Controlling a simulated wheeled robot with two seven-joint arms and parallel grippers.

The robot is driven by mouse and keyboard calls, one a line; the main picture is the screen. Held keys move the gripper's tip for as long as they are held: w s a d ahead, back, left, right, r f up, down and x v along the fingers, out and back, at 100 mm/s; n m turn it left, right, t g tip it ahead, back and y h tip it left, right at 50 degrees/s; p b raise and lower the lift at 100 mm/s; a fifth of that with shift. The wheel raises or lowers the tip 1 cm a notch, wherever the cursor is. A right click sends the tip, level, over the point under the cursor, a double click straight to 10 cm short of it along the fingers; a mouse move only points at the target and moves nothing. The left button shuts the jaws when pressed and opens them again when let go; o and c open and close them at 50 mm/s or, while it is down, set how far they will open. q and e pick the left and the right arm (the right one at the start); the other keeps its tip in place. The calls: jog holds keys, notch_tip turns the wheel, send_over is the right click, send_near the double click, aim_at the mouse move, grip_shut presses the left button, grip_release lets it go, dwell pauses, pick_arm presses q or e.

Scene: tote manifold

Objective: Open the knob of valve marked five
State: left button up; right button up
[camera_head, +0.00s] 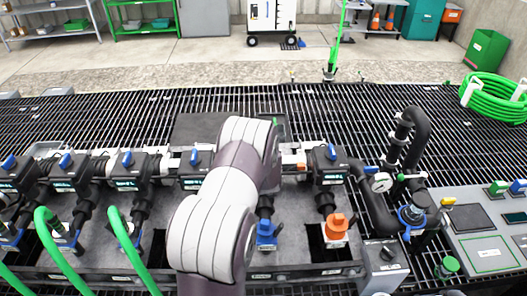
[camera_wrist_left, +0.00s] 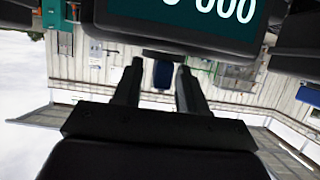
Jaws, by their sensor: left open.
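A row of black valve units with small displays and blue knobs runs across the manifold; one such blue knob (camera_head: 195,157) shows left of my arm. My left arm crosses the middle of the head view and hides the valve unit behind it and most of my left gripper. I cannot read any number five. In the left wrist view my left gripper (camera_wrist_left: 160,68) is open. A blue knob-like piece (camera_wrist_left: 163,74) appears between its fingers; I cannot tell whether they touch it. A dark display (camera_wrist_left: 195,18) with white digits is close above. My right gripper is out of view.
Green hoses (camera_head: 125,238) rise at the left front. A pressure gauge (camera_head: 381,182) and black pipe (camera_head: 415,130) stand right of the row. An orange fitting (camera_head: 337,226) and a blue one (camera_head: 267,232) sit in front. The black grating (camera_head: 120,108) behind is mostly clear.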

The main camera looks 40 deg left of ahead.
pick_arm(q)
jog(key=shift+w, duration=0.1)
grip_shut()
